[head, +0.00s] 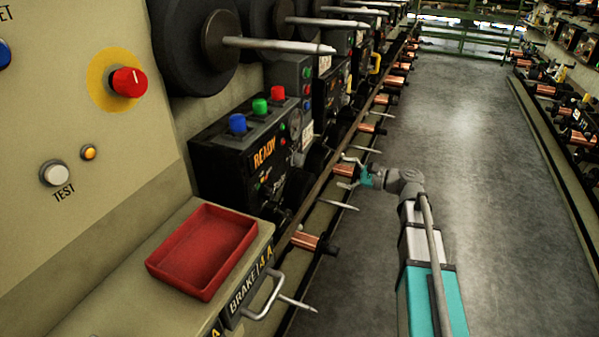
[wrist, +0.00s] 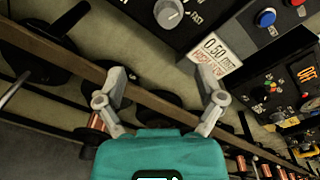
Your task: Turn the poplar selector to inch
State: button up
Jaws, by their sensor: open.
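A grey round selector knob (wrist: 168,13) with a white pointer shows at the top of the wrist view, on a dark panel. "FAST" is printed to its right; the panel is cut off by the frame edge. I see no "poplar" name, so I cannot tell if this is the poplar selector. My gripper (wrist: 160,78) is open and empty, its two fingers apart below the knob and not touching it. In the head view my gripper (head: 350,172) is beside the machine row, near the rail.
A long rail (wrist: 60,65) crosses in front of the machines. The head view shows a red knob (head: 128,82), a red tray (head: 205,250) and clear aisle floor (head: 465,160).

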aim_at(303, 160)
jog(key=shift+w+d+r+m+t+y, duration=0.1)
jog(key=shift+w+d+m+t+y, duration=0.2)
jog(key=shift+w+y, duration=0.1)
jog(key=shift+a, duration=0.15)
jog(key=x, duration=1.3)
jog(key=shift+w+a, duration=0.1)
jog(key=shift+a, duration=0.25)
